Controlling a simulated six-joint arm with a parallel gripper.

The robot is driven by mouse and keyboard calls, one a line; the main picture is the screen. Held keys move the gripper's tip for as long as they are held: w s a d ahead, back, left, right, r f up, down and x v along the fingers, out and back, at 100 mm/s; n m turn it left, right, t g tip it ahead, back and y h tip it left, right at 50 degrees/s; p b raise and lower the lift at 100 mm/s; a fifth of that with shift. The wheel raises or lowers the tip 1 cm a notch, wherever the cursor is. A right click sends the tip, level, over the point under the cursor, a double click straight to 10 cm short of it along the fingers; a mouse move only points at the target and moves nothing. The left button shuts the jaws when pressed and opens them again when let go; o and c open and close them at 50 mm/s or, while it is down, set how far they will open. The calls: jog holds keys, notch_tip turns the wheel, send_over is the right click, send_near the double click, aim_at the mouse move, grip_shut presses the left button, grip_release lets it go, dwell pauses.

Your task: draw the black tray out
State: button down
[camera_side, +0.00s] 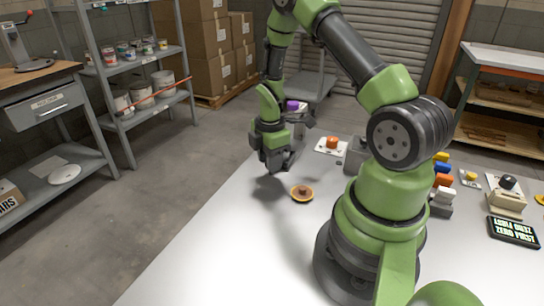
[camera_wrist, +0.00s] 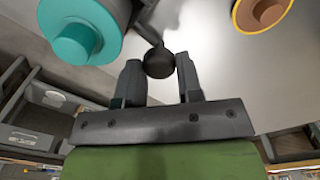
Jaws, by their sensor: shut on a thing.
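My gripper (camera_wrist: 159,80) is shut on a round black knob (camera_wrist: 159,63), which sits between the two fingertips. A dark narrow part (camera_wrist: 149,28) runs up in the picture from behind the knob. I cannot make out a tray body there. In the side view my gripper (camera_side: 279,165) is low over the left part of the grey table, and its fingers hide the knob. A teal round piece (camera_wrist: 80,32) is close by at the upper left of the wrist view.
An orange-rimmed brown disc (camera_side: 302,193) lies just right of my gripper. A purple-topped piece (camera_side: 293,105) stands behind it. An orange knob on a white plate (camera_side: 332,143) and a grey box (camera_side: 357,155) are farther right. The table's front left is clear.

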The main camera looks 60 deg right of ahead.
jog(key=c, duration=0.8)
grip_release()
jog(key=shift+a, duration=0.15)
notch_tip(320, 180, up, 10)
jog(key=shift+f, duration=0.1)
jog(key=s+a+r+m+t, duration=0.1)
jog(key=a+r+m+t, duration=0.2)
jog(key=a+r+m, duration=0.65)
jog(key=s+a+r+m+t, duration=0.1)
jog(key=s+a+r+m, duration=0.1)
jog(key=s+a+r, duration=0.1)
jog(key=s+a+r+m+t+y, duration=0.1)
jog(key=s+a+r, duration=0.1)
jog(key=s+r, duration=0.1)
jog(key=s+a+r+m+t+y, duration=0.1)
jog(key=s+a+r+m+t, duration=0.1)
jog(key=s+a, duration=0.1)
jog(key=shift+s+a+r+m, duration=0.3)
jog(key=shift+s+r+m, duration=0.1)
jog(key=shift+s, duration=0.3)
